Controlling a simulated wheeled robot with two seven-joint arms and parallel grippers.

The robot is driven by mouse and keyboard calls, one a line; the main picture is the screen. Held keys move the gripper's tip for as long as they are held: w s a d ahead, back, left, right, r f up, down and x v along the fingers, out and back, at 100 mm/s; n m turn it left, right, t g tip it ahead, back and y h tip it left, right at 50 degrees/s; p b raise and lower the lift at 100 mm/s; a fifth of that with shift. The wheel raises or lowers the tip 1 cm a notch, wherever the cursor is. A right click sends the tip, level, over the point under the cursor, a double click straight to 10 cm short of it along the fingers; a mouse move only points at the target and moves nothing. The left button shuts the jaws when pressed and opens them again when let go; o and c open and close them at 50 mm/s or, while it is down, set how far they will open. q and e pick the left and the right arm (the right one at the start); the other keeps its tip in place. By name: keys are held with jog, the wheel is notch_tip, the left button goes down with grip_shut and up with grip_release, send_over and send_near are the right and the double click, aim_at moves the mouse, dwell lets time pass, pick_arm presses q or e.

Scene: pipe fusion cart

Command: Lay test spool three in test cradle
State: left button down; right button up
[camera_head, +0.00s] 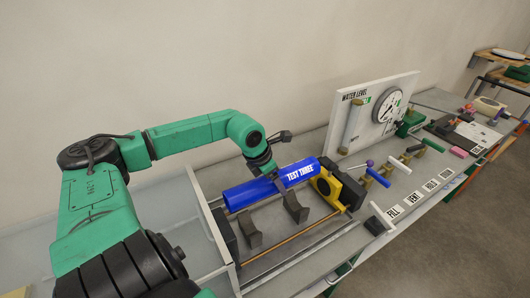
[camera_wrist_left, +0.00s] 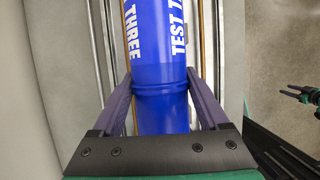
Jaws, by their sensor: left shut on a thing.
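Test spool three is a blue cylinder (camera_head: 245,194) with white "TEST THREE" lettering, lying lengthwise near the test cradle in the head view. My left gripper (camera_head: 264,170) comes down onto its middle from above. In the left wrist view its two purple fingers (camera_wrist_left: 160,92) are shut on either side of the spool (camera_wrist_left: 160,60), at a groove-like ring. The test cradle shows as two dark grey blocks (camera_head: 248,233) at the spool's near side. I cannot tell whether the spool touches them. A small dark forked part at the wrist view's right edge may be my right gripper (camera_wrist_left: 297,94).
A yellow and black clamp-like unit (camera_head: 329,188) stands at the spool's right end. A copper-coloured rod (camera_head: 285,233) and rails run in front of the cradle. A white panel with a gauge (camera_head: 387,106) stands behind, with valve handles and labels to the right.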

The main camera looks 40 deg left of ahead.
pick_arm(q)
jog(key=shift+d+f, duration=0.1)
jog(key=shift+d, duration=0.1)
jog(key=shift+s+d+r, duration=0.2)
jog(key=shift+d+r, duration=0.15)
jog(key=shift+d, duration=0.25)
jog(key=shift+f, duration=0.15)
notch_tip(320, 180, down, 8)
jog(key=b, duration=0.8)
jog(key=shift+w+a+f, duration=0.15)
jog(key=shift+a+f, duration=0.1)
pick_arm(e)
notch_tip(320, 180, down, 8)
jog(key=d, duration=0.1)
jog(key=shift+s+d+f, duration=0.15)
jog(key=shift+s+d, duration=0.05)
jog(key=shift+d, duration=0.2)
